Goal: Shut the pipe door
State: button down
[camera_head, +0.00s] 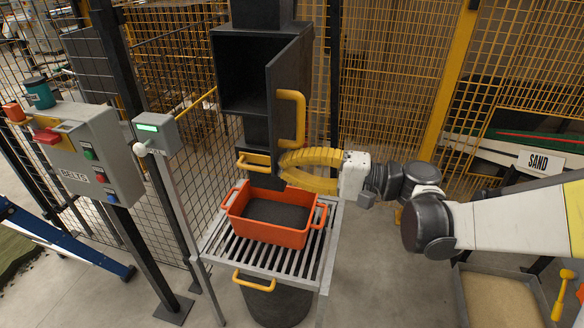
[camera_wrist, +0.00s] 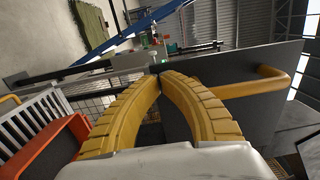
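The pipe door (camera_head: 287,75) is a dark grey panel on the right side of the pipe's box (camera_head: 226,45). It stands open, swung outward, and the dark inside shows. It has a yellow bar handle (camera_head: 301,115); the handle also shows in the wrist view (camera_wrist: 270,82), right of my fingers. My gripper (camera_head: 281,161) has curved yellow fingers and is just below the door handle, near the door's lower edge. In the wrist view my gripper (camera_wrist: 161,77) has its fingertips together, with nothing seen between them. Whether it touches the door, I cannot tell.
An orange crate (camera_head: 266,234) with dark material sits on a slatted metal stand below my gripper. A lower yellow handle (camera_head: 252,167) is on the pipe. A control box (camera_head: 92,160) stands left. Yellow mesh fencing is behind. A sand tray (camera_head: 500,270) is at lower right.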

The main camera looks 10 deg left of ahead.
jog(key=shift+s+a+m+t, duration=0.1)
jog(key=shift+a+m+t, duration=0.2)
jog(key=shift+a+t, duration=0.15)
jog(key=w+a+m+t+h, duration=0.2)
jog(key=w+a+m+t, duration=0.15)
jog(key=a, duration=0.35)
jog(key=w+a+m+t+h, duration=0.1)
jog(key=w+a+m+t, duration=0.1)
jog(key=a+t, duration=0.45)
jog(key=w+a+m+t+h, duration=0.1)
jog(key=w+a+m+h, duration=0.1)
jog(key=w+h, duration=0.1)
jog(key=w+a+m+t+h, duration=0.2)
jog(key=w+m+h, duration=0.1)
jog(key=w, duration=0.2)
jog(key=w+a+m+t+h, duration=0.2)
jog(key=w+m+h, duration=0.1)
jog(key=w, duration=0.1)
jog(key=shift+w+a+h+p, duration=0.25)
jog(key=shift+w+h+p, duration=0.1)
jog(key=shift+h, duration=0.05)
jog(key=shift+w, duration=0.75)
